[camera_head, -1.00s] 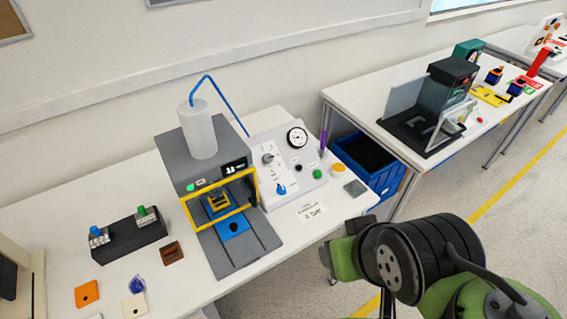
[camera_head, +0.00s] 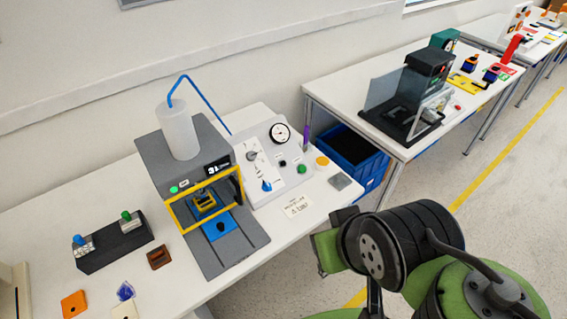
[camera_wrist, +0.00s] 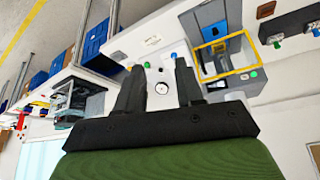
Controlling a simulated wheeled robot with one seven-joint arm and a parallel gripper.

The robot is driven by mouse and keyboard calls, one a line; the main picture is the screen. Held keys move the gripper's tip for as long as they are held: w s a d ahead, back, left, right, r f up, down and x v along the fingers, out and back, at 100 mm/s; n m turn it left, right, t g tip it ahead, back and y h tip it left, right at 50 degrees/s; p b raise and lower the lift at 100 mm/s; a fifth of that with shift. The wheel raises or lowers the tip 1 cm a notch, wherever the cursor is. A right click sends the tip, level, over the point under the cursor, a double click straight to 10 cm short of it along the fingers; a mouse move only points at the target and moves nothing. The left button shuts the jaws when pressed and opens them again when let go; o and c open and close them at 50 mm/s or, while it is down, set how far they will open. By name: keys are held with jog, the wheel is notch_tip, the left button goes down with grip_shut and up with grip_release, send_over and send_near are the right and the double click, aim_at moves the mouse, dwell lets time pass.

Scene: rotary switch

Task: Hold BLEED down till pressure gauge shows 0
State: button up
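The white control panel (camera_head: 262,199) stands right of the grey press. It carries a round pressure gauge (camera_head: 280,133), a black button (camera_head: 283,163), a green button (camera_head: 302,169), a blue knob (camera_head: 267,185) and a grey knob (camera_head: 252,155). I cannot read which control is BLEED or the needle's value. In the wrist view, my gripper (camera_wrist: 157,67) is open and empty. The gauge (camera_wrist: 161,88) shows between its two black fingers, with the green button (camera_wrist: 147,65) beyond. The fingers appear apart from the panel.
The grey press (camera_head: 185,150) has a yellow frame, a lit display and a white cylinder (camera_head: 178,130) with a blue hose. A purple pen-like object (camera_head: 306,136) stands near the gauge. A blue bin (camera_head: 355,155) sits beyond the table's right edge. A grey square (camera_head: 340,181) lies front right.

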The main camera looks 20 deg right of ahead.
grip_shut()
dwell(1.4)
